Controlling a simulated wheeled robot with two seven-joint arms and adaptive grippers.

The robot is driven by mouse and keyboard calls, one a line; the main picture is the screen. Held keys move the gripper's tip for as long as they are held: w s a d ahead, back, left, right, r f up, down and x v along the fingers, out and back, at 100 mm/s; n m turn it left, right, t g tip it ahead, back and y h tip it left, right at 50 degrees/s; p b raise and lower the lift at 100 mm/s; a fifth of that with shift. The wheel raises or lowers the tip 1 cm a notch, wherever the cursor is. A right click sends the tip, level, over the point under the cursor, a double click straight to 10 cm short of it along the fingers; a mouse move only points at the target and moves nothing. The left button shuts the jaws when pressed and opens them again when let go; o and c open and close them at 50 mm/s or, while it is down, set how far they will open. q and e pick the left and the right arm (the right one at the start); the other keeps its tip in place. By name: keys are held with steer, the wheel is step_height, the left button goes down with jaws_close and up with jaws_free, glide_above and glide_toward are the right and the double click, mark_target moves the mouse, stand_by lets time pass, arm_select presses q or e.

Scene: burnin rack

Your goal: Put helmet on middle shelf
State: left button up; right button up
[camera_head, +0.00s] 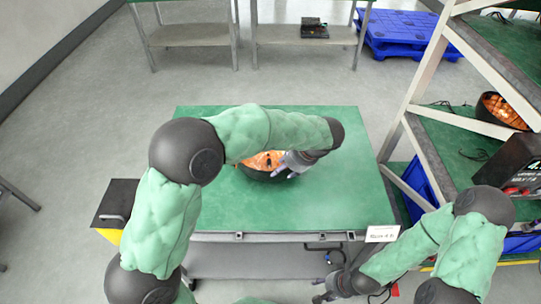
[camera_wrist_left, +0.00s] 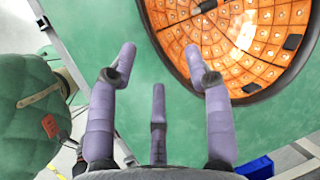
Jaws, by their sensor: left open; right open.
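A helmet (camera_head: 260,160) lies open side up on the green table, with a black shell and a glowing orange tiled inside. My left arm partly covers it. The helmet also fills the upper right of the left wrist view (camera_wrist_left: 247,40). My left gripper (camera_head: 291,169) is open at the helmet's right side in the head view; in the left wrist view its spread fingers (camera_wrist_left: 160,65) hold nothing, and one fingertip overlaps the rim. Contact cannot be told. My right gripper (camera_head: 328,288) is open and low in front of the table. The rack's middle shelf (camera_head: 455,140) is at the right.
A similar black and orange helmet (camera_head: 503,110) and a dark box (camera_head: 510,165) stand on the rack. The green table (camera_head: 330,205) is otherwise clear. A yellow and black bin (camera_head: 115,208) stands left of it. A blue pallet (camera_head: 408,35) lies behind on the floor.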

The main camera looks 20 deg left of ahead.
mark_target(272, 179)
arm_select(q)
steer(key=b+x, duration=0.1)
steer(key=x, duration=0.3)
steer(key=shift+s+b+x, duration=0.15)
steer(key=shift+b+x, duration=0.6)
steer(key=shift+x, duration=0.55)
steer(key=shift+s+b+x, duration=0.15)
steer(key=shift+b+x, duration=0.6)
steer(key=shift+x, duration=0.55)
steer(key=shift+r, duration=0.1)
jaws_close()
